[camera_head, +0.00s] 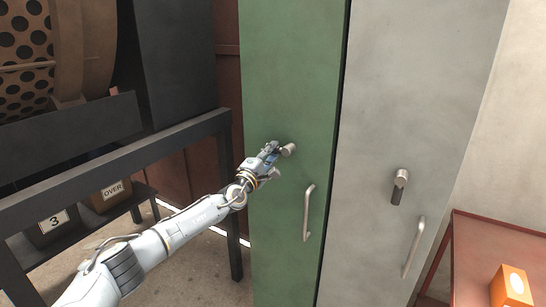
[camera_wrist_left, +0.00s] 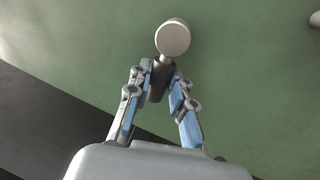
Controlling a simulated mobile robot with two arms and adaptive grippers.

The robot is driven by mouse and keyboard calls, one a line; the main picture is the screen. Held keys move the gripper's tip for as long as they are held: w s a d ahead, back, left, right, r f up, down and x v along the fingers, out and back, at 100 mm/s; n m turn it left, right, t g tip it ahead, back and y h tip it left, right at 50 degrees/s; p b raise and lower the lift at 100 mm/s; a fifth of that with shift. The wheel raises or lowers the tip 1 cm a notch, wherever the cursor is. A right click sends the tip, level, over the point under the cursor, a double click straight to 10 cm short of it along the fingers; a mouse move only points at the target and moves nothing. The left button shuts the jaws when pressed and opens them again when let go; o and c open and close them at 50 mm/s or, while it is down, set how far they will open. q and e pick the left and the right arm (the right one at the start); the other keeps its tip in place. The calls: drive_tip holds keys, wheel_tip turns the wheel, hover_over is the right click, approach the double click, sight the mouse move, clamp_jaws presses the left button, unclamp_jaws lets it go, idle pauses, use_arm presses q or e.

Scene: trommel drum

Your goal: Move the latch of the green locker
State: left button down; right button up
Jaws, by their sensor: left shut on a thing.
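The green locker (camera_head: 292,75) stands upright in the middle of the head view, its door shut. Its latch has a round silver knob (camera_head: 289,149) with a dark lever. In the left wrist view the knob (camera_wrist_left: 173,39) faces the camera and the dark lever (camera_wrist_left: 158,82) points down and slightly left, between the fingers. My left gripper (camera_head: 272,150) is at the latch, shut on the lever; it also shows in the left wrist view (camera_wrist_left: 159,88). In the head view the gripper hides the lever. My right gripper is not in view.
A silver handle (camera_head: 308,213) is on the green door below the latch. A grey locker (camera_head: 415,90) stands to the right with its own latch (camera_head: 400,187) and handle (camera_head: 414,247). A dark metal frame (camera_head: 120,160) is at left, and a red table (camera_head: 495,245) at right.

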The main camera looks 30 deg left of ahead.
use_arm(q)
drive_tip(key=shift+r+m, duration=0.25)
drive_tip(key=shift+m, duration=0.55)
drive_tip(key=c, duration=1.2)
unclamp_jaws()
drive_tip(key=shift+o, duration=0.2)
drive_tip(key=s+f, duration=0.2)
drive_tip(key=s, duration=0.9)
drive_tip(key=shift+s+a+f, duration=0.15)
drive_tip(key=shift+s+a, duration=0.05)
drive_tip(key=shift+s, duration=0.15)
